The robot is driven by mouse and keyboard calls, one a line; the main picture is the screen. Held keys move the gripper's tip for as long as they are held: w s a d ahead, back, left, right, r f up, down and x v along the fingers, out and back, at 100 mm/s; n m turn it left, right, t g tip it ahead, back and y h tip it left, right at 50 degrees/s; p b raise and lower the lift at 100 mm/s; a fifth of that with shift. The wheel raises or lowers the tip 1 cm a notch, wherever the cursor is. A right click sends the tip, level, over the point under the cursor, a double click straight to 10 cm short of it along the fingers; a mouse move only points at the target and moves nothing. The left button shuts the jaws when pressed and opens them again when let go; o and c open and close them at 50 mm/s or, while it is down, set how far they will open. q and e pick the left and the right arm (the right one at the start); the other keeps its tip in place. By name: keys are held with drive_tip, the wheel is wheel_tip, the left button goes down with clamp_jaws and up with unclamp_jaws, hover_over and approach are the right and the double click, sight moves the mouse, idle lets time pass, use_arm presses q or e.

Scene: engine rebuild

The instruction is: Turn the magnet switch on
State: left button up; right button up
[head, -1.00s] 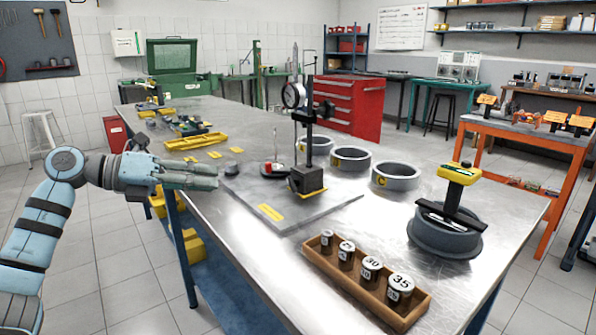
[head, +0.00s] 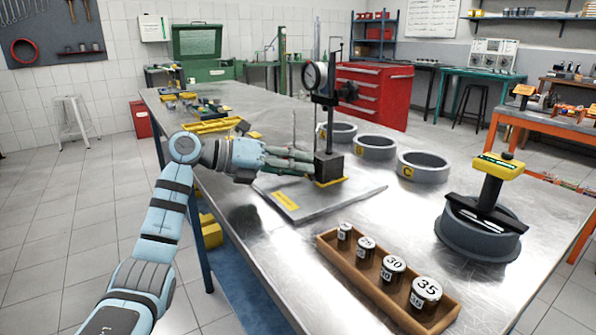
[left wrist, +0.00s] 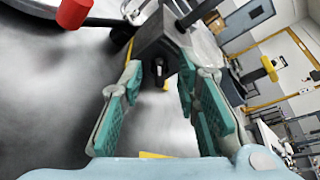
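The magnetic base (head: 328,168) is a dark block on the grey plate (head: 360,196). It carries an upright post with a dial gauge (head: 314,75). In the left wrist view the base (left wrist: 150,42) is straight ahead, and a small dark switch knob (left wrist: 158,70) sticks out of its near face. My left gripper (head: 309,161) is just left of the base, pointing at it. Its fingers (left wrist: 158,82) are open, with the knob appearing between their tips; I cannot tell whether they touch it. My right gripper is not in view.
A wooden tray (head: 391,299) of numbered cylinders stands at the front. Grey rings (head: 425,168) lie behind and right of the stand. A dark round part with a yellow-topped tool (head: 484,222) is at the right. A red knob (left wrist: 72,12) shows upper left in the wrist view.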

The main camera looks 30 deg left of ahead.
use_arm(q)
drive_tip(key=shift+w+d+f, duration=0.1)
drive_tip(key=shift+w+d, duration=0.1)
drive_tip(key=shift+c, duration=0.4)
clamp_jaws()
